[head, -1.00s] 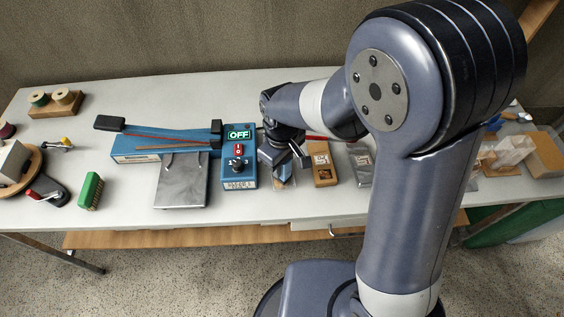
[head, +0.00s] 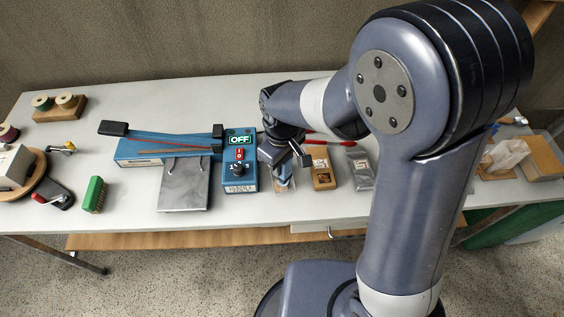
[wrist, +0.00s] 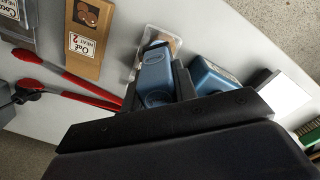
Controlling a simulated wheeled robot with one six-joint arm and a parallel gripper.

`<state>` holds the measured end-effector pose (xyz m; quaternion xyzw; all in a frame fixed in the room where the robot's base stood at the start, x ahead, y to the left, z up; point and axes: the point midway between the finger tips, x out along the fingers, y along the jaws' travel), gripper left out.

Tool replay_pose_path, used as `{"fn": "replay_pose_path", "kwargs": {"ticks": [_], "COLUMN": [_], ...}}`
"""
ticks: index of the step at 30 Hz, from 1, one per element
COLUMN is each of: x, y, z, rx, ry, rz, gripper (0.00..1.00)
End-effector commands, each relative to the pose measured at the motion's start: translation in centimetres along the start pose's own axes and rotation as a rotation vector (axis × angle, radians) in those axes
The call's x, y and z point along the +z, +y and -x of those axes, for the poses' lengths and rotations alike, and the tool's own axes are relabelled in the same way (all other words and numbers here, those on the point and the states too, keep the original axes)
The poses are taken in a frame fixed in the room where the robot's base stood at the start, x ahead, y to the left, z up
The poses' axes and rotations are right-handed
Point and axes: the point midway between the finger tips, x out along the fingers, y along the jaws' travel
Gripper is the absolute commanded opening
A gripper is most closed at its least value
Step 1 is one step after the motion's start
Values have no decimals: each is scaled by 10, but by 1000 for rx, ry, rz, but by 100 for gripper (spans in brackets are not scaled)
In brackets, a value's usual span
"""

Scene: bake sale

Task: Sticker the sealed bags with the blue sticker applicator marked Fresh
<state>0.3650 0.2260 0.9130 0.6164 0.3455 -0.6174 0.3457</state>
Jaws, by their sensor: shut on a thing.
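My gripper (head: 287,165) is shut on a blue applicator (wrist: 155,80), which points down over the table. No marking on it can be read. A clear bag (wrist: 172,40) with something brown inside lies at its tip in the wrist view. I cannot tell whether the tip touches the bag. In the head view that bag is mostly hidden behind my gripper. A brown kraft bag (head: 323,170) with a white label lies to its right; it also shows in the wrist view (wrist: 90,38), its label partly readable as "Oat". A grey bag (head: 358,168) lies further right.
The blue sealer box (head: 240,170), showing "OFF", stands close left of my gripper. Red-handled tongs (wrist: 65,80) lie behind the bags. A green brush (head: 94,194) lies left. The table front is narrow.

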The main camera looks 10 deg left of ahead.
Motion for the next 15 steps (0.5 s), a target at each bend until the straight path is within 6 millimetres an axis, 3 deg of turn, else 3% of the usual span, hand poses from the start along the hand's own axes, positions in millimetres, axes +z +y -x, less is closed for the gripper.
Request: {"fn": "replay_pose_path", "kwargs": {"ticks": [15], "x": [0], "y": [0], "z": [44], "rx": [0], "ry": [1], "rz": [0], "gripper": [7]}}
